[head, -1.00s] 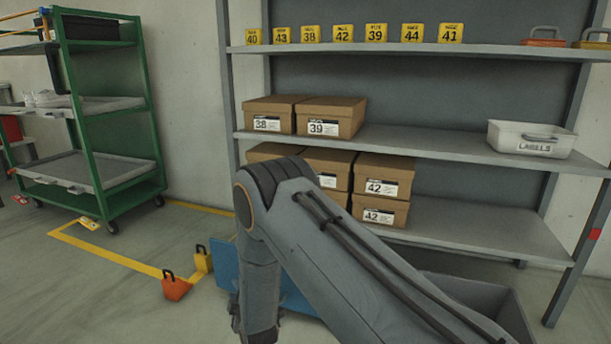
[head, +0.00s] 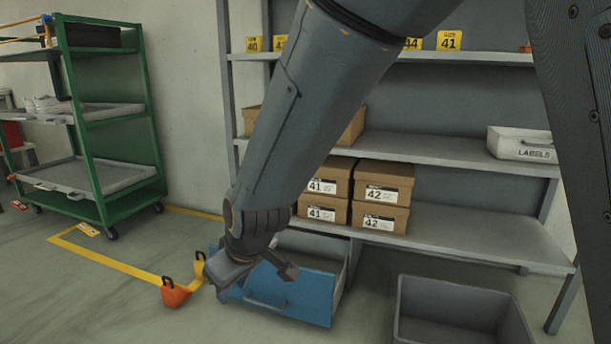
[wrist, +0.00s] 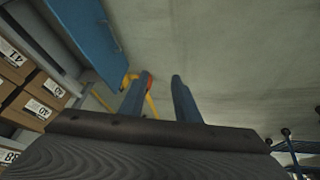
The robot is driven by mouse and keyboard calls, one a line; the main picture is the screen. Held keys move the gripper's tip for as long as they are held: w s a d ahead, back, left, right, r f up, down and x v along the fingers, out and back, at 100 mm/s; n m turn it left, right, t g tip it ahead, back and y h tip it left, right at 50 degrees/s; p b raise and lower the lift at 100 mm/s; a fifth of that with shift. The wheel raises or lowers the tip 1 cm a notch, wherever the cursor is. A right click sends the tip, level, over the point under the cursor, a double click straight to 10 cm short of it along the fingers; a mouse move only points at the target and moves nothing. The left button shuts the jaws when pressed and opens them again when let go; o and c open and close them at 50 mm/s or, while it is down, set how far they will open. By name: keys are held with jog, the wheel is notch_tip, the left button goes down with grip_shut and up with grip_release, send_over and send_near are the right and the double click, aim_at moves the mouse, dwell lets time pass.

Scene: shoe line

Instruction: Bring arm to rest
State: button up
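My arm (head: 310,95) reaches from the upper right of the head view down to the left, across the shelves. My gripper hangs low at its end, in front of the open blue drawer (head: 290,290). In the wrist view my gripper (wrist: 159,88) shows two dark fingers standing apart, with only floor between them. Nothing is held. The blue drawer front also shows at the upper left of the wrist view (wrist: 88,38).
A shelf rack (head: 490,235) holds shoe boxes (head: 382,192) and a white labels bin (head: 522,145). A grey bin (head: 400,312) stands on the floor at the lower right. Orange (head: 174,293) and yellow floor markers are near my gripper. A green cart (head: 105,210) stands left.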

jog(key=s+d+r+m+g+h, duration=0.1)
jog(key=s+d+r, duration=0.1)
jog(key=s+d, duration=0.4)
jog(key=s+d+r+m+g+p, duration=0.1)
jog(key=s+d+r+m+g, duration=0.15)
jog(key=s, duration=0.65)
jog(key=s+d+r+m+g+h, duration=0.1)
jog(key=s+d+r, duration=0.2)
jog(key=s+d, duration=0.3)
jog(key=d+r+m+p, duration=0.2)
jog(key=d+r+p, duration=0.4)
jog(key=r+p, duration=0.3)
jog(key=d+r+m+h+p, duration=0.1)
jog(key=d+r+p, duration=0.6)
jog(key=p, duration=0.8)
jog(key=s+d+r+m+p, duration=0.1)
jog(key=d+r+m+p, duration=0.2)
jog(key=d+r+p, duration=0.3)
notch_tip(320, 180, up, 6)
jog(key=p, duration=0.7)
jog(key=shift+d+h, duration=0.25)
jog(key=shift+h, duration=0.05)
